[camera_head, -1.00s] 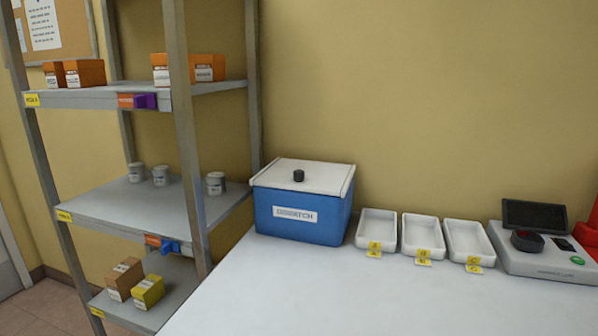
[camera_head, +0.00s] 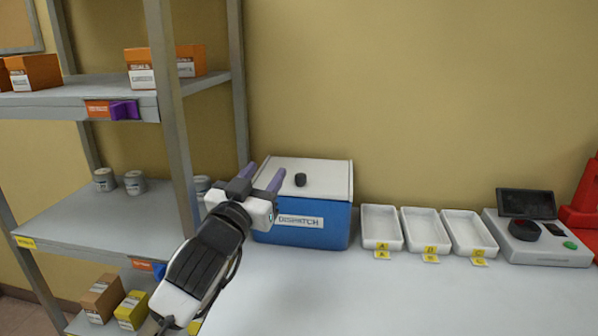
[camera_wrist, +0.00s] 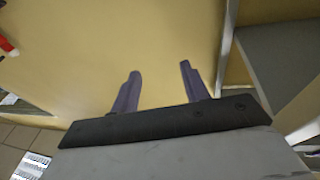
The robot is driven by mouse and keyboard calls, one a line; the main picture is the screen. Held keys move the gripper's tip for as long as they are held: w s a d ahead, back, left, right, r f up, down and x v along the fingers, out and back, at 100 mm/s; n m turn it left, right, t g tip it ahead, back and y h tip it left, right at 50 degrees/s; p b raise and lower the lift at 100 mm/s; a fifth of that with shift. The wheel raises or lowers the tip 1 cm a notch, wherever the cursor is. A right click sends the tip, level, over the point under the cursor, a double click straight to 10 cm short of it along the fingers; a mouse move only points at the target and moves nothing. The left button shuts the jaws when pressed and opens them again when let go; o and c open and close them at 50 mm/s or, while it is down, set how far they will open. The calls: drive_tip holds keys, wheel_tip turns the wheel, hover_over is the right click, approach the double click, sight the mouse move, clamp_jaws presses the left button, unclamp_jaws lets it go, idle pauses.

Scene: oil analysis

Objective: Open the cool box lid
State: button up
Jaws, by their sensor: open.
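The blue cool box (camera_head: 318,224), labelled DISPATCH, stands on the white table against the wall. Its white lid (camera_head: 325,175) is shut and has a black knob (camera_head: 300,180) on top. My gripper (camera_head: 262,174) is open and empty, with its purple fingers by the left part of the lid in the head view, left of the knob. My arm hides the box's left front corner. In the wrist view my open gripper (camera_wrist: 158,85) points toward the yellow wall, with nothing between the fingers; the box is not in that view.
A metal shelf rack (camera_head: 170,120) with boxes and tins stands close at left. White trays (camera_head: 382,228) with yellow tags and a device with a dark screen (camera_head: 527,204) stand right of the box. The front of the table (camera_head: 400,300) is clear.

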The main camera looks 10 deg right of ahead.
sight(298, 178)
wheel_tip(298, 178, down, 7)
drive_tip(key=w+d+g+y, duration=0.1)
drive_tip(key=d+g, duration=0.1)
drive_tip(key=p+x, duration=0.4)
drive_tip(key=x, duration=1)
drive_tip(key=shift+w+d+f, duration=0.1)
clamp_jaws()
